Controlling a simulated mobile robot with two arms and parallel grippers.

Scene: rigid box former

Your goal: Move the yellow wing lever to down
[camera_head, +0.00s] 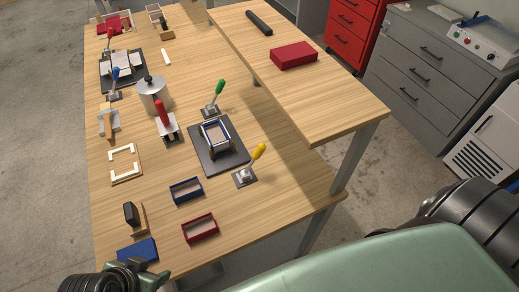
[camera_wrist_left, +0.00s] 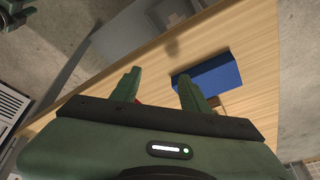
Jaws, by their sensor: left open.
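The yellow wing lever (camera_head: 258,152) shows in the head view on a small dark base plate (camera_head: 245,177), at the near right part of the table. Its handle tilts up and to the right. My left gripper is at the bottom left of the head view, mostly cut off, far from the yellow lever. In the left wrist view, its two green fingers (camera_wrist_left: 158,90) are apart with nothing clearly held between them. The yellow lever does not show in the wrist view. My right gripper is not in view.
A green lever (camera_head: 220,87) and a dark plate with a box frame (camera_head: 218,160) stand near the yellow lever. Blue (camera_head: 186,190) and red (camera_head: 200,229) frames lie nearer. A blue block (camera_head: 138,251) is by my left gripper. A raised shelf (camera_head: 320,95) runs along the right.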

